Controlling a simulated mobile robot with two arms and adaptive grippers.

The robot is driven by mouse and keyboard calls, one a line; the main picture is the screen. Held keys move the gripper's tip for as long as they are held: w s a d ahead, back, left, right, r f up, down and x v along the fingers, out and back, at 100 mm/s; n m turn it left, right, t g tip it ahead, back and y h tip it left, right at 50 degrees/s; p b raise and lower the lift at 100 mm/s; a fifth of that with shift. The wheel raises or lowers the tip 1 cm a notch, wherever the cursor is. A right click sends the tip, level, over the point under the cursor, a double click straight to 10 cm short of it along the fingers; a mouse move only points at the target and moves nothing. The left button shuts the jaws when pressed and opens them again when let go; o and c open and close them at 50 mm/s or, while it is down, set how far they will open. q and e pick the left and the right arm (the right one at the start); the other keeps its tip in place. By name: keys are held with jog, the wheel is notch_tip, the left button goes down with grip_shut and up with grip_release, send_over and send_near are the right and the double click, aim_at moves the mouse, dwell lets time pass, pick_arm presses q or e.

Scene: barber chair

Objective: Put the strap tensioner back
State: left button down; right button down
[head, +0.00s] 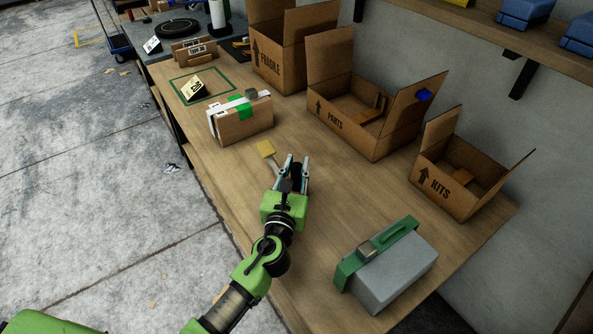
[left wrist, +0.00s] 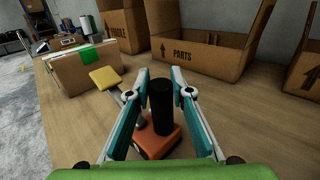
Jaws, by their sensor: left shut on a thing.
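The tool that I take for the strap tensioner has an upright black cylindrical handle (left wrist: 162,110) and an orange base (left wrist: 155,143). It stands on or just above the bench top; I cannot tell which. My left gripper (head: 297,170) is over the middle of the wooden bench, with its fingers on either side of the black handle and shut on it. In the left wrist view the gripper (left wrist: 162,85) hides part of the orange base. A yellow plate (head: 266,148) on a thin stem reaches from beside the tool. My right gripper is not in view.
Open PARTS (head: 345,128) and KITS (head: 445,187) cartons stand along the back, with a FRAGILE carton (head: 275,68) farther left. A taped parcel (head: 240,124) lies beyond the gripper. A grey case with a green strap (head: 400,275) is at right. The bench (head: 350,190) between is clear.

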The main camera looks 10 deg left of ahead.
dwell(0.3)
pick_arm(q)
jog(key=c, duration=2.2)
grip_release()
jog(key=shift+f, duration=0.25)
jog(key=o, duration=0.4)
jog(key=shift+r, duration=0.1)
jog(key=shift+s+r, duration=0.1)
jog(key=shift+s, duration=0.1)
jog(key=s, duration=1.1)
jog(key=shift+s, duration=0.35)
